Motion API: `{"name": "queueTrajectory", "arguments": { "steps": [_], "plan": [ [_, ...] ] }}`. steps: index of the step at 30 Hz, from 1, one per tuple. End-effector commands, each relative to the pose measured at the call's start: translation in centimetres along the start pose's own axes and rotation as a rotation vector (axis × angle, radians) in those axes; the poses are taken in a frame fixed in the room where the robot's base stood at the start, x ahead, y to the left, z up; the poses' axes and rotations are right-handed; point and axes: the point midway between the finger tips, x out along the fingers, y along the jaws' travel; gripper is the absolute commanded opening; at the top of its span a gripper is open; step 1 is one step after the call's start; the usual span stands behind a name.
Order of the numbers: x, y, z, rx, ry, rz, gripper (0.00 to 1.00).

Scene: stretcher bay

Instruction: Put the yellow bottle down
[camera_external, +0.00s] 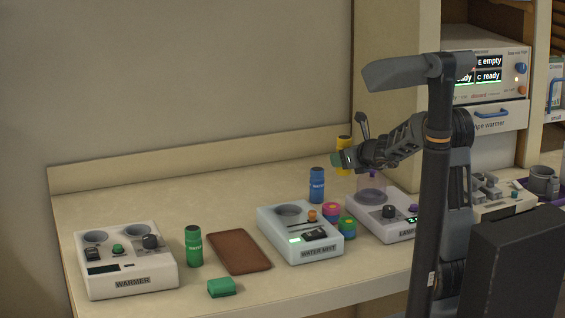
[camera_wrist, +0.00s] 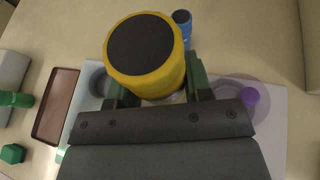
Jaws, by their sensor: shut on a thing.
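The yellow bottle (camera_external: 343,143) has a dark cap and is upright in my gripper (camera_external: 349,160), held above the counter. In the wrist view the yellow bottle (camera_wrist: 146,60) fills the space between the green fingers of my gripper (camera_wrist: 158,90), which are shut on it. In the external view it is above and behind the gap between the water mist device (camera_external: 268,232) and the lamp device (camera_external: 372,222).
A blue bottle (camera_external: 317,185) stands behind the water mist device. A green bottle (camera_external: 193,246), a brown tray (camera_external: 238,262), a green block (camera_external: 221,287) and a warmer (camera_external: 130,280) are further left. Colourful stacked pieces (camera_external: 331,211) sit between the devices. The counter's back left is clear.

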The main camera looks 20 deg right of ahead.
Motion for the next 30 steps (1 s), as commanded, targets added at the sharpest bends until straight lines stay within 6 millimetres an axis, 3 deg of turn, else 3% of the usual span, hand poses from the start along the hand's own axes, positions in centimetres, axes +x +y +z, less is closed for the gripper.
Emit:
{"name": "queueTrajectory", "arguments": {
  "steps": [1, 6, 12, 15, 19, 24, 30],
  "plan": [
    [1.2, 2.9, 0.6, -0.028, 0.001, 0.066, 0.18],
    [3.9, 11.8, 1.3, -0.11, 0.001, 0.262, 0.18],
    [5.1, 20.5, 1.2, -0.186, 0.001, 0.446, 0.18],
    [5.3, 23.8, 0.9, -0.215, 0.001, 0.513, 0.18],
    [5.2, 26.7, 0.7, -0.24, 0.001, 0.573, 0.18],
    [5.6, 28.7, 0.5, -0.256, 0.001, 0.613, 0.18],
    [9.3, 29.8, 0.4, -0.259, 0.003, 0.622, 0.18]
  ]
}}
